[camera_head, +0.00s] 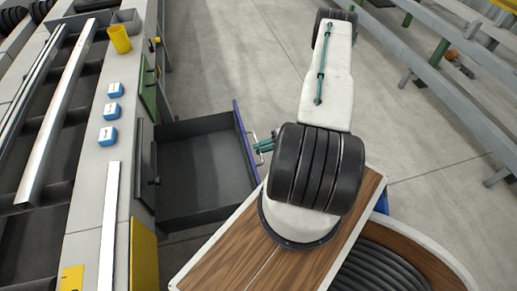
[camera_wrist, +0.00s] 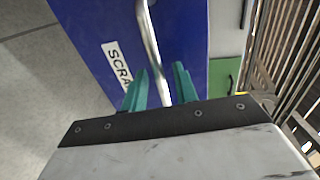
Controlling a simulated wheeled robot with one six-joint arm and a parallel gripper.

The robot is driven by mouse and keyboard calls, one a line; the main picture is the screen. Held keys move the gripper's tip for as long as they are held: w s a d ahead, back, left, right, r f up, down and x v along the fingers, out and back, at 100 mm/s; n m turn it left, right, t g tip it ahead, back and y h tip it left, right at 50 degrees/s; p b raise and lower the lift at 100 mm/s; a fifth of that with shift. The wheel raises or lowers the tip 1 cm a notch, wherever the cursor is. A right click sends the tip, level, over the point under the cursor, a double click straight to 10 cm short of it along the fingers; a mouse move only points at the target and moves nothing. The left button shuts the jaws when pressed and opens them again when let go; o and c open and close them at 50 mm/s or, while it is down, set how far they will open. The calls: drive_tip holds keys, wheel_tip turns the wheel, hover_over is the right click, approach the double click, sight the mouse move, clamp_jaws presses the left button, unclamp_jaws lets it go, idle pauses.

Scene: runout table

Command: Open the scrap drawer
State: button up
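The scrap drawer (camera_head: 205,170) stands pulled well out of the bench in the head view, its dark grey inside empty where it shows. Its blue front (camera_head: 244,140) also fills much of the wrist view (camera_wrist: 95,45), with a white label reading "SCRA", the rest hidden behind a finger. The silver bar handle (camera_wrist: 149,35) runs down between the two green fingers of my gripper (camera_wrist: 160,80). The fingers are apart, with visible gaps beside the bar. In the head view my gripper (camera_head: 264,146) is at the handle, outside the blue front.
A green panel (camera_head: 149,88) and a yellow panel (camera_head: 143,258) flank the drawer on the bench. Blue blocks (camera_head: 112,111) and a yellow cup (camera_head: 120,39) sit on the bench top. Grey floor (camera_head: 215,60) is clear beyond the drawer. Metal rails (camera_head: 440,85) stand at right.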

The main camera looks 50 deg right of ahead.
drive_tip(key=v, duration=0.6)
drive_tip(key=shift+s, duration=0.15)
drive_tip(key=shift+d+r, duration=0.1)
